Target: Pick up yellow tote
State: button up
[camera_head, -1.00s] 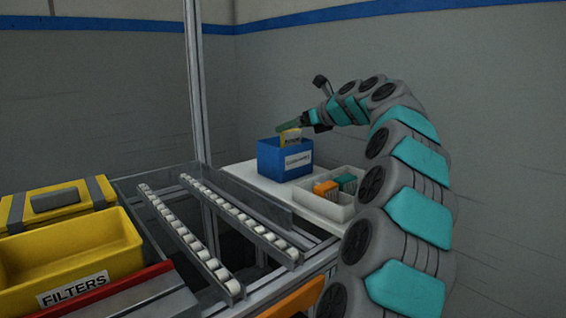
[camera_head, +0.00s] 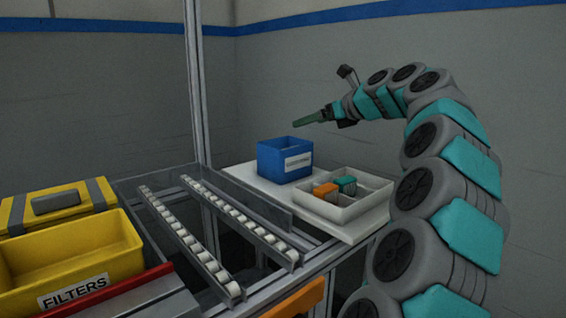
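The yellow tote (camera_head: 85,253) stands at the lower left, an open bin with a white "FILTERS" label on its front. Its inside looks empty where I can see it, and its left side is cut off by the picture edge. My gripper (camera_head: 312,120) is far from it, up and to the right, above and just right of a blue bin (camera_head: 285,161). I see the gripper side-on, pointing left, and nothing shows in it. Whether its fingers are apart cannot be made out.
A white divided tray (camera_head: 362,206) with orange and green items sits on a white shelf (camera_head: 245,176). Two roller rails (camera_head: 190,243) run between tote and shelf. A metal post (camera_head: 196,90) rises behind them. A yellow case (camera_head: 60,203) lies behind the tote; a red bar (camera_head: 110,290) edges its front.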

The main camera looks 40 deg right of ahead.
aim_at(44, 270)
jog(key=k+l, duration=0.1)
jog(key=k, duration=0.9)
